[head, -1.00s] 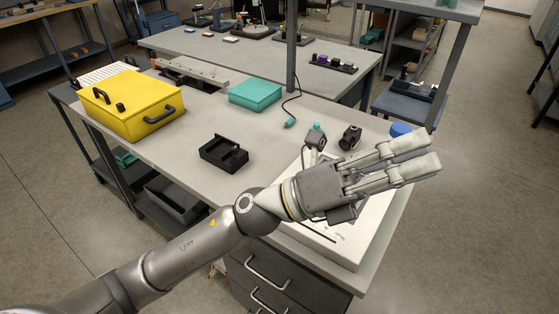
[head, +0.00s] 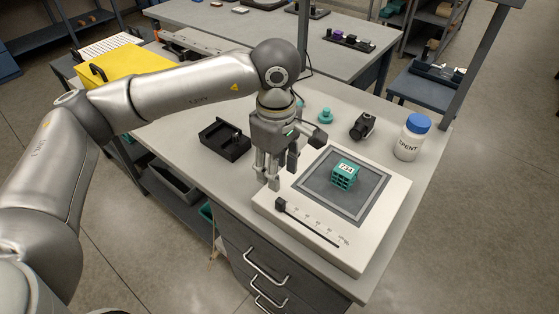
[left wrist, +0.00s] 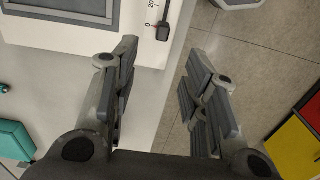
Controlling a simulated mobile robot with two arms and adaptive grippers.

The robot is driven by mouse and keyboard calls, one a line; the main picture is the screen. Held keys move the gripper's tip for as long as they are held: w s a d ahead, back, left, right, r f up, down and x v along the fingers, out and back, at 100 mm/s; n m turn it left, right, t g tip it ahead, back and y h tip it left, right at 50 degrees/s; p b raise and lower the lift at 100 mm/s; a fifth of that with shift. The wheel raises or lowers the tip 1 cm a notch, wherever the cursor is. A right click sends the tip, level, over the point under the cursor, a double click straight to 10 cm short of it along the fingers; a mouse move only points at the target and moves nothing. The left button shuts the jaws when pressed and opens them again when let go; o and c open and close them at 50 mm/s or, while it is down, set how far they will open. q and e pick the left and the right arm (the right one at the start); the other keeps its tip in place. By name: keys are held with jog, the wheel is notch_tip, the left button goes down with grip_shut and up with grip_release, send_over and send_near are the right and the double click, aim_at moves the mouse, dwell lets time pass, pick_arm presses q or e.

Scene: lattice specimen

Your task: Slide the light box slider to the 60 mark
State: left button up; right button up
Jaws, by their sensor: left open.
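The white light box (head: 270,198) lies on the front right of the bench. Its black slider knob (head: 280,203) sits at the left end of the scale, and in the left wrist view the knob (left wrist: 162,33) is beside the 0 mark. A teal lattice block (head: 345,175) with a label stands on the box's dark panel (head: 330,197). My left gripper (head: 268,180) points down just above the box's left edge, close to the knob and apart from it. Its fingers (left wrist: 160,62) are open and empty, with the knob ahead of the gap. My right gripper is not in view.
A black tray (head: 222,140) is left of the light box. A white jar with a blue lid (head: 411,138), a black device (head: 362,127) and a teal object (head: 326,114) stand behind it. A yellow case (head: 115,80) is at the far left.

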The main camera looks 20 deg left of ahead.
aim_at(278, 199)
pick_arm(q)
notch_tip(278, 199, down, 11)
jog(key=p, duration=0.2)
jog(key=shift+s+r+p, duration=0.1)
jog(key=shift+r+p, duration=0.1)
jog(key=shift+p, duration=0.2)
grip_shut()
